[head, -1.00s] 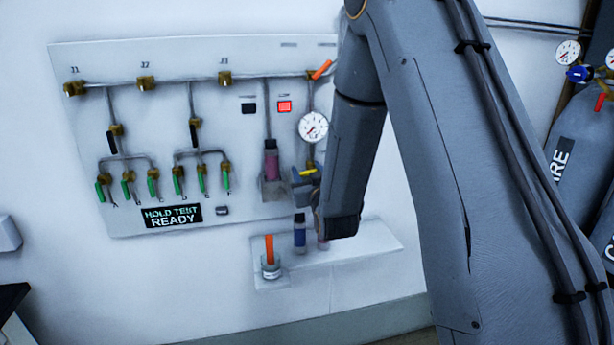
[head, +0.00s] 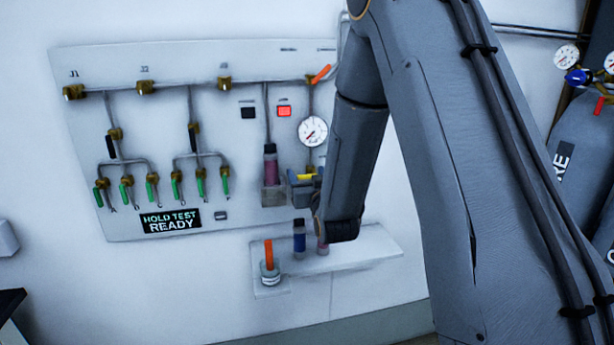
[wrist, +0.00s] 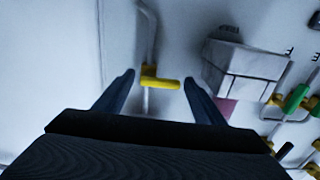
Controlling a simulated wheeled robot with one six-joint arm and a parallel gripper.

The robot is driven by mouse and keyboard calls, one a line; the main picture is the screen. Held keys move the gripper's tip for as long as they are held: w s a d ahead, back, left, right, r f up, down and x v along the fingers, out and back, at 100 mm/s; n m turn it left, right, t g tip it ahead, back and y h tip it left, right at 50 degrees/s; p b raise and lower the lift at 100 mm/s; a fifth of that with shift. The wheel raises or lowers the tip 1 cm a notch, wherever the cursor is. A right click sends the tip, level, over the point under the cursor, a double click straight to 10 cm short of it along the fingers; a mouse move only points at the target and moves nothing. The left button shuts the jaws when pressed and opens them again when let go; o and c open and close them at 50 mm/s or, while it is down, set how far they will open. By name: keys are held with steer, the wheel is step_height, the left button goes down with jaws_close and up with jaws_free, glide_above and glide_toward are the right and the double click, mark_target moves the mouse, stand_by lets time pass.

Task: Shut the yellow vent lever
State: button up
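The yellow vent lever (head: 306,177) is on the panel below the round gauge, lying roughly level. In the wrist view the lever (wrist: 160,84) lies crosswise to its grey pipe. My gripper (wrist: 160,86) is open, with one dark finger on each side of the lever. The fingers appear apart from it; I cannot tell the exact depth to the lever. In the head view my gripper (head: 304,190) is at the lever, and my arm partly hides the area to its right.
A grey holder (head: 273,196) with a purple-banded column is close left of my gripper. Below is a shelf (head: 365,250) with a blue-banded column (head: 299,240) and a jar with an orange stick (head: 269,258). The gauge (head: 312,131) sits above. Gas cylinders (head: 580,140) stand at far right.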

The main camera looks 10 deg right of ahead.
steer(key=s+b, duration=0.2)
steer(key=s, duration=0.5)
steer(key=shift+s, duration=0.4)
steer(key=s+f+g, duration=0.9)
steer(key=f, duration=0.2)
steer(key=s+f+g, duration=0.1)
steer(key=s+g, duration=0.7)
steer(key=s, duration=1)
steer(key=shift+s+f, duration=0.4)
steer(key=shift+d, duration=0.1)
